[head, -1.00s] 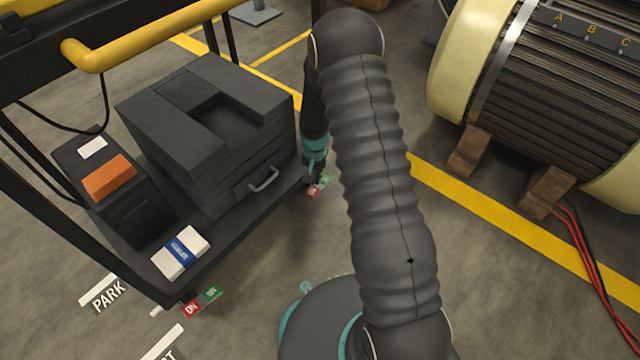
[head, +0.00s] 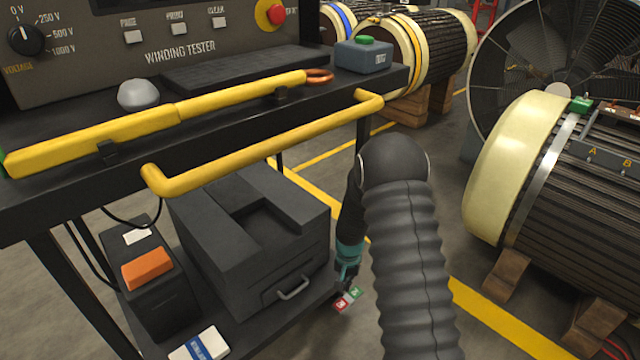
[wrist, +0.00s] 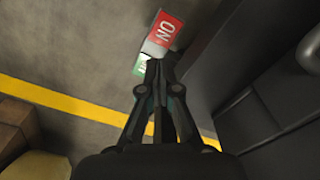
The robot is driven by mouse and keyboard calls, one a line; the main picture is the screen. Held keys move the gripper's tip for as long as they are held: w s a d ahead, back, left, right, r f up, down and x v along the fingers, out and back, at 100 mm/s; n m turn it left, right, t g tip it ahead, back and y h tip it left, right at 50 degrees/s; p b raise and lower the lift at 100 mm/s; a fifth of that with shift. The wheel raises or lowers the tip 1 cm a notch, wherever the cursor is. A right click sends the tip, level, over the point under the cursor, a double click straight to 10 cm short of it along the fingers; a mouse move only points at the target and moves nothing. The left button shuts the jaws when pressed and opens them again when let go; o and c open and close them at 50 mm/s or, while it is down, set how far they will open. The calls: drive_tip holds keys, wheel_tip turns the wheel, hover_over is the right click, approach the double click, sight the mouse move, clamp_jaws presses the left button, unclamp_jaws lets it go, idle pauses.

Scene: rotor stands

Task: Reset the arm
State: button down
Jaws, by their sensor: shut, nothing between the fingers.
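My arm, in a ribbed black sleeve, rises through the right middle of the head view and bends down on its far side. My gripper (head: 345,284) hangs low beside the cart's right edge, partly hidden behind the arm. In the wrist view my gripper (wrist: 158,66) has its fingers together with nothing between them.
The winding tester cart (head: 250,148) fills the left, with a yellow handrail (head: 260,140) and a dark grey case (head: 262,235) on its lower shelf. A large rotor (head: 575,200) on wooden chocks stands at right. A yellow floor line (head: 500,318) runs between them.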

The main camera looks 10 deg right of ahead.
drive_tip(key=shift+s+n, duration=0.3)
drive_tip(key=shift+s, duration=0.1)
drive_tip(key=s+n+g, duration=0.1)
drive_tip(key=s+g, duration=0.1)
drive_tip(key=s, duration=0.3)
drive_tip(key=s+r+n+t+p, duration=0.1)
drive_tip(key=s+r+t+p, duration=0.1)
drive_tip(key=s+r, duration=0.6)
drive_tip(key=s+r+n+t+p, duration=0.1)
drive_tip(key=s+r, duration=0.7)
drive_tip(key=r, duration=1.5)
drive_tip(key=s+r+n+t+p, duration=0.1)
drive_tip(key=s+r+t+p, duration=0.3)
drive_tip(key=r, duration=1.2)
drive_tip(key=s, duration=0.4)
drive_tip(key=shift+s+t, duration=0.3)
drive_tip(key=shift+s, duration=0.1)
drive_tip(key=c, duration=1.9)
unclamp_jaws()
drive_tip(key=shift+d+r, duration=0.1)
drive_tip(key=o, duration=0.7)
